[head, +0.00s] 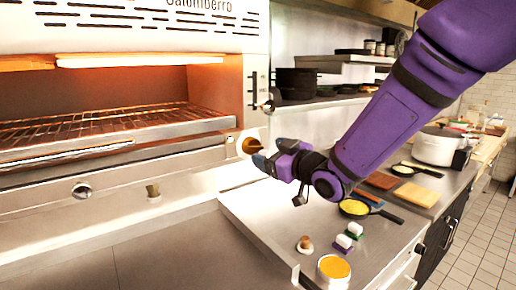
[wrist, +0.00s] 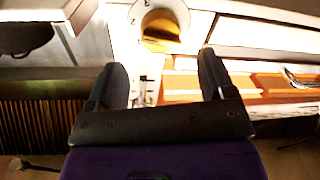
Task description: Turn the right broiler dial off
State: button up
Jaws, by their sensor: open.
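The right broiler dial (head: 249,143) is a round pale dial with a brassy-brown middle, on the broiler's front at its right end. It also shows in the wrist view (wrist: 160,32), at the top centre, ahead of the gap between my fingers. My gripper (head: 266,155) is open and empty, just right of the dial in the head view. In the wrist view my fingers (wrist: 160,62) stand apart, and the dial lies beyond their tips. Contact with the dial cannot be told. The broiler (head: 125,140) glows orange inside over a wire rack.
A left dial (head: 82,190) sits on the broiler front. Below my arm, the steel counter (head: 255,215) holds a pan (head: 357,208), a yellow-topped container (head: 333,268) and small items. A white pot (head: 437,146) stands farther right. The near left counter is mostly clear.

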aim_at(257, 148)
jog(key=shift+x, duration=2.75)
jog(key=c, duration=0.9)
